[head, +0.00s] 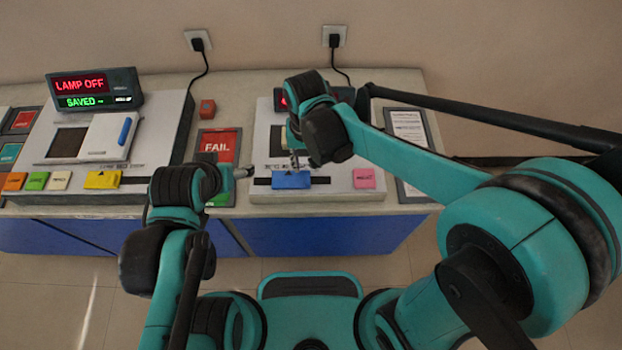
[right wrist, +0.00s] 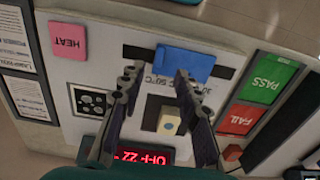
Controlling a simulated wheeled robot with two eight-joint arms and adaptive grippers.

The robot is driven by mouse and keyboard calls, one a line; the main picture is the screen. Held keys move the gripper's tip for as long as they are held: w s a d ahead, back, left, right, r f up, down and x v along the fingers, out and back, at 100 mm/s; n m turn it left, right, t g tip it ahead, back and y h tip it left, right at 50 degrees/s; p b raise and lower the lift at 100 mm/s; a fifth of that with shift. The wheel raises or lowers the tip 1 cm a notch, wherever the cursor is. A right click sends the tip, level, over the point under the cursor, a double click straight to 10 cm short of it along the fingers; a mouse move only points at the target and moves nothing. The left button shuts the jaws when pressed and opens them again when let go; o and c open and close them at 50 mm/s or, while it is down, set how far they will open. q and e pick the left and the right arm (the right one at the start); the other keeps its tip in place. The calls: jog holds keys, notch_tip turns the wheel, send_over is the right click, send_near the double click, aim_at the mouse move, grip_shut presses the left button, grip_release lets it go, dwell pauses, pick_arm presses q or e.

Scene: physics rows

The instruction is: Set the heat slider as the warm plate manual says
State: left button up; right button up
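The warm plate device (head: 262,197) stands at the right of the bench. The slider also shows in the right wrist view (right wrist: 190,62). My right gripper (right wrist: 157,73) is open and empty above the panel; one fingertip overlaps the slider's edge, and contact is unclear. A framed manual sheet (head: 410,128) lies right of the device, its text too small to read. My left gripper (head: 246,171) is beside the device's left edge, its fingers unclear.
A pink HEAT button (right wrist: 68,41) is beside the slot. The red display (right wrist: 143,157) reads OFF 22. A cream block (right wrist: 169,121) sits on a dark square. A red FAIL pad (right wrist: 238,119) and green PASS pad (right wrist: 268,79) lie alongside. A lamp device (head: 98,140) stands left.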

aim_at(308, 178)
notch_tip(308, 178, down, 7)
jog(key=b, duration=0.2)
jog(key=shift+f+b, duration=0.1)
jog(key=shift+b, duration=0.2)
grip_shut()
